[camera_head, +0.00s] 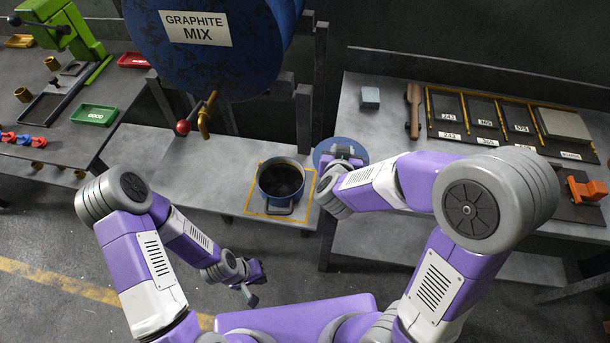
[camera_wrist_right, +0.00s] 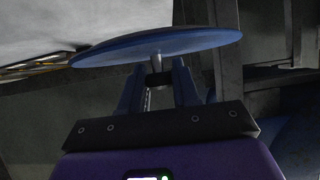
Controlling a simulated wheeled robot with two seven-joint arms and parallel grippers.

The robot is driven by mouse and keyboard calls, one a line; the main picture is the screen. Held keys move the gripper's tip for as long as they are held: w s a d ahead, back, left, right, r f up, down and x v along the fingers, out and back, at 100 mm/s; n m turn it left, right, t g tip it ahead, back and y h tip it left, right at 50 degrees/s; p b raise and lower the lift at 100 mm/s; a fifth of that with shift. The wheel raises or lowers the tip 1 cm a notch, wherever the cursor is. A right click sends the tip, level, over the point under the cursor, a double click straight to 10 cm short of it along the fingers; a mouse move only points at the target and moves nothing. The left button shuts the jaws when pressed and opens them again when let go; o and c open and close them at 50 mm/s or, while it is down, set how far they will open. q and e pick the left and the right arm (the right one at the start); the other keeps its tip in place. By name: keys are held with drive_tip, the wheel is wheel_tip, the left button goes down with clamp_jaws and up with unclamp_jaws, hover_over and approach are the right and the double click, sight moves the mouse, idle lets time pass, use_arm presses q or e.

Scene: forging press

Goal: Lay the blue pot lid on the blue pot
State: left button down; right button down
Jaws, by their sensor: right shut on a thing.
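The blue pot (camera_head: 264,196) stands open on the grey bench, inside a yellow outlined square, with a dark inside and a handle at its front. The blue lid (camera_head: 325,148) is just right of the pot in the head view, partly hidden by my right gripper. In the right wrist view the lid (camera_wrist_right: 110,50) shows nearly edge-on, slightly tilted in the picture. My right gripper (camera_wrist_right: 157,82) is shut on the lid's short stem knob. My left gripper (camera_head: 250,288) hangs low in front of the bench, away from the pot; its finger gap is too small to judge.
A blue graphite mix drum (camera_head: 235,60) with a red-knobbed brass tap (camera_head: 206,115) overhangs the bench behind the pot. A dark post (camera_head: 328,235) stands by the bench's right end. The bench left of the pot is clear. The right table (camera_head: 385,105) holds labelled trays.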

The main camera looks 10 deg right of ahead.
drive_tip(key=w+a+r+m+h+b, duration=0.1)
drive_tip(key=w+a+r+m+h, duration=0.15)
drive_tip(key=a, duration=1.25)
drive_tip(key=shift+n+g+y, duration=0.25)
drive_tip(key=shift+g, duration=0.15)
drive_tip(key=f+b, duration=0.2)
drive_tip(key=f, duration=0.1)
drive_tip(key=f+b, duration=0.2)
drive_tip(key=f, duration=0.2)
drive_tip(key=a+f+b, duration=0.1)
drive_tip(key=f, duration=0.2)
drive_tip(key=shift+w+f+b, duration=0.1)
drive_tip(key=shift+f+b, duration=0.2)
drive_tip(key=shift+b, duration=0.1)
drive_tip(key=shift+r, duration=0.1)
drive_tip(key=c, duration=0.8)
unclamp_jaws()
drive_tip(key=shift+o, duration=0.2)
